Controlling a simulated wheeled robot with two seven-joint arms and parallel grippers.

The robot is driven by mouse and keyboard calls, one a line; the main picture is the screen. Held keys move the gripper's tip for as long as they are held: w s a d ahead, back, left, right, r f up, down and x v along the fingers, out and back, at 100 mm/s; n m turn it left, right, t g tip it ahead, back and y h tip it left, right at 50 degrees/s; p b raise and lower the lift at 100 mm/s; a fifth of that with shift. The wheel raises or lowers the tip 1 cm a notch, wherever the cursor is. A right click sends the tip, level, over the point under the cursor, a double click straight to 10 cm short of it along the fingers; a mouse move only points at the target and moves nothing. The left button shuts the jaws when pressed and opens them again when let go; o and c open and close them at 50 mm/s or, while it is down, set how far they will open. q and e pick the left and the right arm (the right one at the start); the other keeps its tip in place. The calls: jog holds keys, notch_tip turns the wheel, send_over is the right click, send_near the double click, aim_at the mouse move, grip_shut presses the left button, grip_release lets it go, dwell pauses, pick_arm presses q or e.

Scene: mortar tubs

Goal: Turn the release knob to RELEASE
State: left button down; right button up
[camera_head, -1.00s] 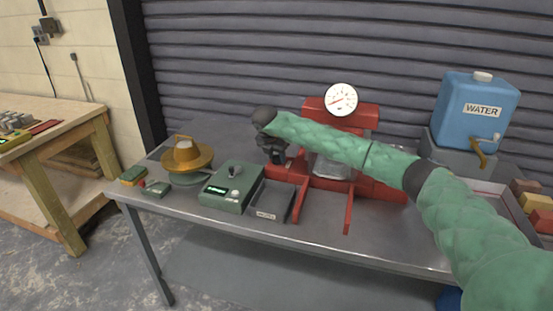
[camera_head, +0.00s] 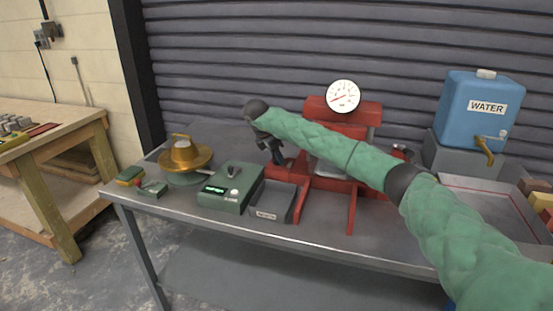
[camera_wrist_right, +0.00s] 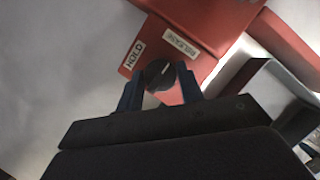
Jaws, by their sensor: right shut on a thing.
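The release knob (camera_wrist_right: 160,76) is a small black round knob with a pale pointer line, on a red block of the press. In the right wrist view it sits between the two blue fingers of my right gripper (camera_wrist_right: 159,88), which is shut on it. HOLD (camera_wrist_right: 134,54) and RELEASE (camera_wrist_right: 181,45) labels are beside it; the pointer line slants toward the upper right, on the RELEASE side. In the head view my right gripper (camera_head: 277,158) reaches down at the left of the red press (camera_head: 352,192), and the knob is hidden. My left gripper is not in view.
A dial gauge (camera_head: 343,96) tops the press. Left of it are a grey tray (camera_head: 266,214), a green box with a display (camera_head: 230,193) and a brass-coloured round device (camera_head: 184,157). A blue water tank (camera_head: 484,108) stands right. The front table strip is clear.

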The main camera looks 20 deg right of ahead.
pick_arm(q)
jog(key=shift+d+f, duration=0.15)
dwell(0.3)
pick_arm(e)
jog(key=o, duration=1)
jog(key=shift+r, duration=0.1)
jog(key=shift+a+r, duration=0.2)
jog(key=shift+r, duration=0.05)
jog(key=b+v, duration=0.1)
jog(key=v, duration=0.4)
jog(key=shift+a+r, duration=0.15)
jog(key=shift+r, duration=0.25)
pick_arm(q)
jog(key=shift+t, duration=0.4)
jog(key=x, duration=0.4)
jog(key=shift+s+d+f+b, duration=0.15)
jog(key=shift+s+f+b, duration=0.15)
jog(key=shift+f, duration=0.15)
pick_arm(e)
jog(key=shift+a+r, duration=0.2)
jog(key=shift+r, duration=0.35)
